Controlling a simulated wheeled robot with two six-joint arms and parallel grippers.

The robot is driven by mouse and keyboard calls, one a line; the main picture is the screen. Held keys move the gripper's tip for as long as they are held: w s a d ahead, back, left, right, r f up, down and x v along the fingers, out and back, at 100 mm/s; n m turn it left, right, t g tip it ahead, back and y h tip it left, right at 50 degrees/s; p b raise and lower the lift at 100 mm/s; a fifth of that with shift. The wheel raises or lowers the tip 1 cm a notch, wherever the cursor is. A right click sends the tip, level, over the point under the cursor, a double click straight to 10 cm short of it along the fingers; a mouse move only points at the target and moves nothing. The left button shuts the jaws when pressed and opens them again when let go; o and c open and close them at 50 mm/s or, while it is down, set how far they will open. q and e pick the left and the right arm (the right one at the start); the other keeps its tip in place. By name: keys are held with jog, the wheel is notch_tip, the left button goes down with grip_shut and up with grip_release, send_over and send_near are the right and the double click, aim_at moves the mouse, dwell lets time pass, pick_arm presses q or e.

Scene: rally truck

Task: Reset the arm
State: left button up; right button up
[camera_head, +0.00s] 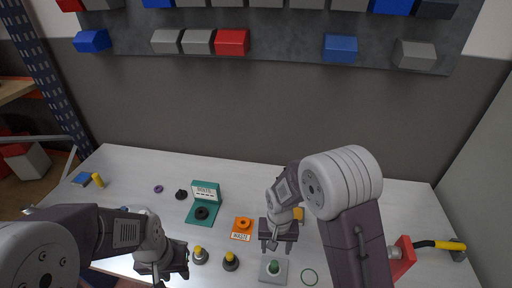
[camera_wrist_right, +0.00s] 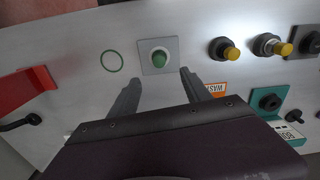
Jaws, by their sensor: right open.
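My right gripper (camera_head: 272,244) is open and empty above the table, just behind a grey plate with a green knob (camera_head: 273,268). In the right wrist view, the two fingers of my right gripper (camera_wrist_right: 157,85) point toward the grey plate (camera_wrist_right: 171,44), and the green knob (camera_wrist_right: 160,58) shows between them. My left gripper (camera_head: 170,276) hangs at the front left of the table, near two dark bases with yellow tops. Its fingertips show poorly, so I cannot tell whether it is open or shut.
Colored bins (camera_head: 232,42) hang on the back wall.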

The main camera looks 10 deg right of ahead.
jog(key=s+d+r+n+t+b, duration=0.1)
jog(key=s+d+b, duration=0.4)
jog(key=s+d, duration=0.2)
jog(key=shift+s+d+r+n, duration=0.15)
jog(key=shift+s+r+n, duration=0.2)
jog(key=shift+s, duration=0.35)
jog(key=shift+s+f, duration=0.1)
jog(key=shift+s, duration=0.05)
